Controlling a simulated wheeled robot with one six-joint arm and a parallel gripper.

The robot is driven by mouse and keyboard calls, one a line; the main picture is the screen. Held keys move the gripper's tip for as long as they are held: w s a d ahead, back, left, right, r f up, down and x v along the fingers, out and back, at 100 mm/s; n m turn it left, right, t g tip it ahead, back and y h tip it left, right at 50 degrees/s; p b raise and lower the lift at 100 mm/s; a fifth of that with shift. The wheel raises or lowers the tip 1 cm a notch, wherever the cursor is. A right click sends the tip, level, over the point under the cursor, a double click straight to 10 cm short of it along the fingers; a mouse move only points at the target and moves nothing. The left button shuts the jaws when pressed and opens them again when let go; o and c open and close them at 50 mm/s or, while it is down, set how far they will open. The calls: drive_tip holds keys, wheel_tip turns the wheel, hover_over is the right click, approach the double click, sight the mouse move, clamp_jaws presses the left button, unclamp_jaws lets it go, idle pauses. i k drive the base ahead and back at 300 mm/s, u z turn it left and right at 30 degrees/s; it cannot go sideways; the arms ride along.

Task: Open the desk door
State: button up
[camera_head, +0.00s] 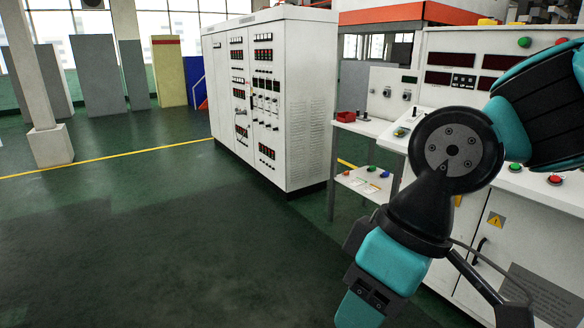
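The white desk (470,125) with the control panel stands at the right. Its white door (487,272) is in the lower front, with a black handle (478,248) and a yellow warning sign (495,220). The door looks shut, and my arm hides part of it. My teal and black arm crosses in front of the desk and bends down to the bottom edge of the view.
A tall white cabinet (310,100) with red displays stands left of the desk. A small side stand (365,185) with colored buttons is between them. Green floor (150,245) is clear at left, with a yellow line. A column (45,110) and upright panels stand farther back.

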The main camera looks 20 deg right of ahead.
sight(543, 249)
drive_tip(key=z, duration=0.55)
drive_tip(key=i, duration=0.85)
drive_tip(key=z, duration=0.95)
drive_tip(key=i, duration=0.65)
drive_tip(key=z, duration=0.3)
